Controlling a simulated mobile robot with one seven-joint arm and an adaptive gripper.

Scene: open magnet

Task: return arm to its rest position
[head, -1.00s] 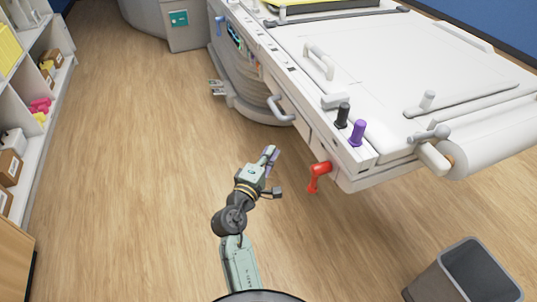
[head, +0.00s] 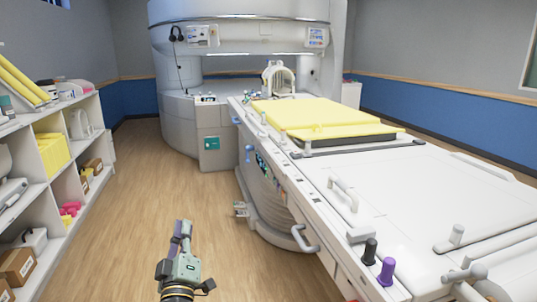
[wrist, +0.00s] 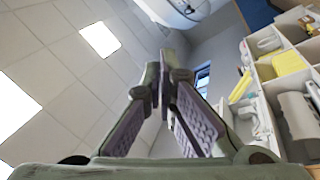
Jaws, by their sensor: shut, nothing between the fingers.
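My gripper (head: 183,233) shows at the bottom of the head view, left of the patient table, with its purple-padded fingers pointing up and away from me. It is shut and empty. In the wrist view the two fingers (wrist: 166,75) meet near the tips with nothing between them. The wrist camera looks up at the ceiling (wrist: 60,80) and a shelf. Most of my arm is below the head view's lower edge.
The white patient table (head: 420,195) with a yellow pad (head: 320,118) stands on the right. The scanner (head: 180,100) is at the back. A loaded shelf (head: 40,195) lines the left. Open wooden floor (head: 140,200) lies between shelf and table.

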